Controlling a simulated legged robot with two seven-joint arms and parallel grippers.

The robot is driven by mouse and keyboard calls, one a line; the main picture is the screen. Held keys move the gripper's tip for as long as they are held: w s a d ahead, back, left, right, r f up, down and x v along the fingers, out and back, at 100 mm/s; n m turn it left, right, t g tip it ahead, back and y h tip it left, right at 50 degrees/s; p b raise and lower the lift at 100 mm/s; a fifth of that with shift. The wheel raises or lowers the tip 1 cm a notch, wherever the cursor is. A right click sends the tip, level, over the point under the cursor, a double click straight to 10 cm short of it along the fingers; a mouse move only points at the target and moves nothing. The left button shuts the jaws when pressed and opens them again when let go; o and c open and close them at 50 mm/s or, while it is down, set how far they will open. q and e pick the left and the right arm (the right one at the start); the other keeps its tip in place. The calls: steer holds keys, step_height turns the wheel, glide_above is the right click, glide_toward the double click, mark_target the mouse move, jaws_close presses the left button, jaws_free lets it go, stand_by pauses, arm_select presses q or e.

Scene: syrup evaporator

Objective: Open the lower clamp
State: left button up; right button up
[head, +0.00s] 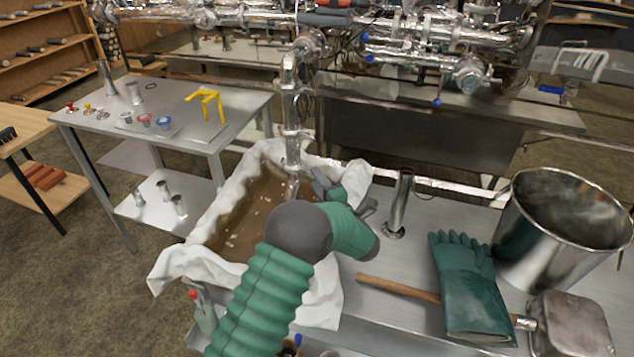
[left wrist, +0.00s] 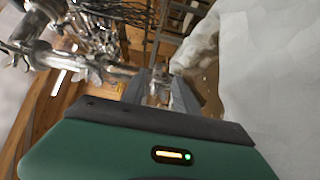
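A shiny vertical pipe (head: 291,112) comes down to a cloth-lined basin. A clamp-like collar (head: 292,132) sits low on this pipe; I cannot tell from here whether it is fastened. My left gripper (head: 319,184) is just right of the pipe's lower end, over the basin. In the left wrist view its two grey fingers (left wrist: 161,92) stand apart, with metal pipework showing between and beyond them. I see no clear grip on anything. The clamp's fine parts are too small or blurred to make out in the wrist view. My right gripper is out of view.
The basin's white cloth (head: 178,265) hangs over its rim, with brown liquid (head: 238,222) inside. A steel table (head: 185,105) with small parts is left.

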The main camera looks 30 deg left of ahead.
arm_select(q)
steer(key=shift+w+a, duration=0.15)
steer(key=shift+a, duration=0.15)
jaws_close()
steer(key=shift+d+f, duration=0.1)
steer(key=shift+f, duration=0.05)
stand_by(1.1)
